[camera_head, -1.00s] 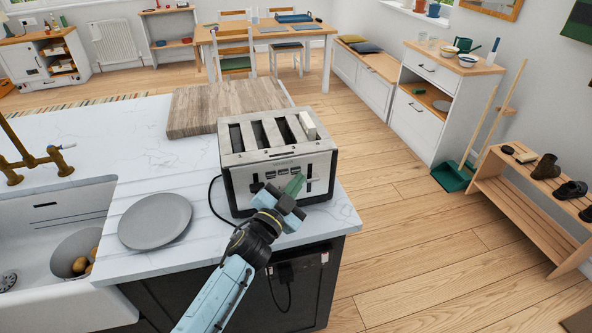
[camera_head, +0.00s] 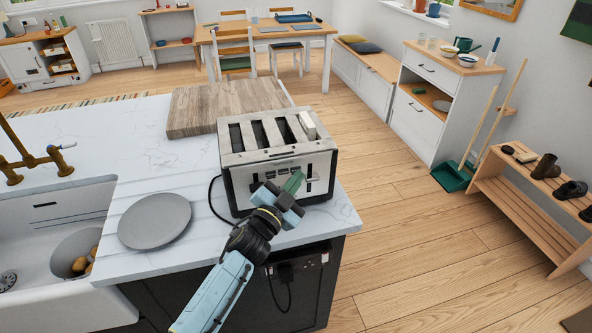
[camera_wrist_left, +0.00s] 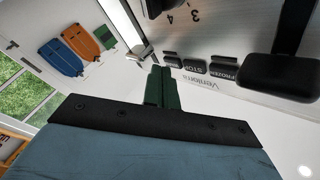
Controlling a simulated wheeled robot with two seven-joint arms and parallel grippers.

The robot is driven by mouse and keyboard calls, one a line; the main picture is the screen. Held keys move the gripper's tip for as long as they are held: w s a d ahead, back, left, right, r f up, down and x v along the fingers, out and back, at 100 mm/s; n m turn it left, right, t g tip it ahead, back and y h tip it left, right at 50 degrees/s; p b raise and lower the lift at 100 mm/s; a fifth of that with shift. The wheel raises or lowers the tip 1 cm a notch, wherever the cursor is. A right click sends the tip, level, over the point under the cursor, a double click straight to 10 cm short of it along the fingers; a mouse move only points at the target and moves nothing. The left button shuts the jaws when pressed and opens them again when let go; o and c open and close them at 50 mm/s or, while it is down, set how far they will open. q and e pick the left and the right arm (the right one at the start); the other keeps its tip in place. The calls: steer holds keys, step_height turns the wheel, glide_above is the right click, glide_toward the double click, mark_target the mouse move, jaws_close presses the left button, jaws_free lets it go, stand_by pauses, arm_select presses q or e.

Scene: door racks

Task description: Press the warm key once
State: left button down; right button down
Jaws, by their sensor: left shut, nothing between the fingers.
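The toaster (camera_head: 240,190) stands on the white worktop, with a row of small dark keys on its front panel. In the left wrist view the toaster front (camera_wrist_left: 225,40) fills the upper right, tilted. I can read a STOP key (camera_wrist_left: 195,66) and a FROZEN key (camera_wrist_left: 223,72). A further dark key (camera_wrist_left: 172,60) shows beside STOP; its label is not readable, so I cannot tell which key is the warm one. My left gripper (camera_head: 294,182) is shut and empty, its green fingertips (camera_wrist_left: 161,86) just in front of the panel. I cannot tell whether they touch it. My right gripper is out of view.
A grey plate (camera_head: 155,220) lies left of the toaster and a wooden board (camera_head: 195,112) behind it. The toaster's black cord (camera_head: 212,200) loops at its left side. The sink (camera_head: 55,235) is farther left. The worktop ends just right of the toaster.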

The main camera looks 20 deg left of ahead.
arm_select(q)
steer(key=shift+w+a, duration=0.2)
steer(key=shift+w, duration=0.1)
stand_by(0.9)
steer(key=shift+s+d, duration=0.45)
steer(key=shift+s, duration=0.2)
steer(key=shift+s+d+p, duration=0.35)
steer(key=shift+s+d, duration=0.35)
steer(key=shift+s, duration=0.35)
steer(key=shift+s+d+p, duration=0.3)
steer(key=shift+s+d, duration=0.4)
steer(key=shift+s, duration=0.3)
steer(key=shift+a, duration=0.1)
